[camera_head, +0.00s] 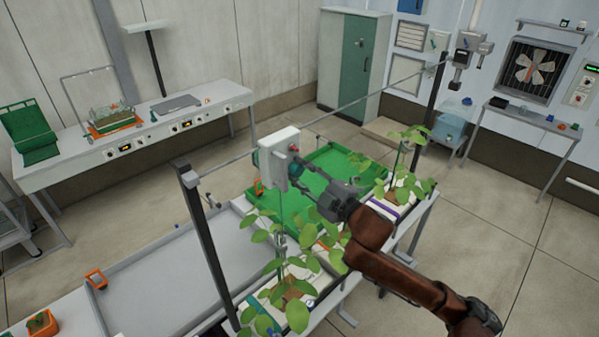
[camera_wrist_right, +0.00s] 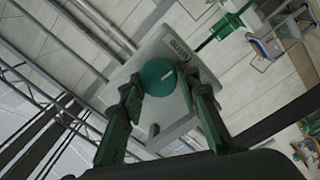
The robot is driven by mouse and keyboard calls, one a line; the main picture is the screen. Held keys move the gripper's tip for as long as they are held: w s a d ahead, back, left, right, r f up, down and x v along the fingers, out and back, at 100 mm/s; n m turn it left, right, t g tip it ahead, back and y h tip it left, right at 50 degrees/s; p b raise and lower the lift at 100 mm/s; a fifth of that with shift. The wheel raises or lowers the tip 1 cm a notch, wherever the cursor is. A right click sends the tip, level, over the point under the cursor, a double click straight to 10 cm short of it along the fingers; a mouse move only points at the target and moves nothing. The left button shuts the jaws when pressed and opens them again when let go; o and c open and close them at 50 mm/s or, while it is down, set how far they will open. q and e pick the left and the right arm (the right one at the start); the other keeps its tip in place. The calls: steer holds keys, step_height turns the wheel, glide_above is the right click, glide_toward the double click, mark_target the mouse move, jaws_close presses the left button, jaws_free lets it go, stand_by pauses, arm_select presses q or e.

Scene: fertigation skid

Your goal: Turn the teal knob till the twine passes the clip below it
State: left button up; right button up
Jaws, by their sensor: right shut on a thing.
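The teal knob (camera_wrist_right: 157,77) sits on the face of a pale box (camera_wrist_right: 188,42) in the right wrist view. A thin line, seemingly the twine (camera_head: 281,206), runs down below the box toward the plants. I cannot make out the clip. My left gripper is not in view.
Leafy plants (camera_head: 290,268) stand below the rail near my right arm. A green tray (camera_head: 335,158) lies behind them. A dark post (camera_head: 207,240) holds up the rail at the left. A grey bench (camera_head: 150,270) on the left is mostly clear.

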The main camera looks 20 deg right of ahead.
steer(key=shift+f, duration=0.1)
steer(key=o, duration=0.9)
steer(key=shift+s, duration=0.1)
steer(key=shift+v, duration=5.95)
steer(key=shift+d, duration=0.1)
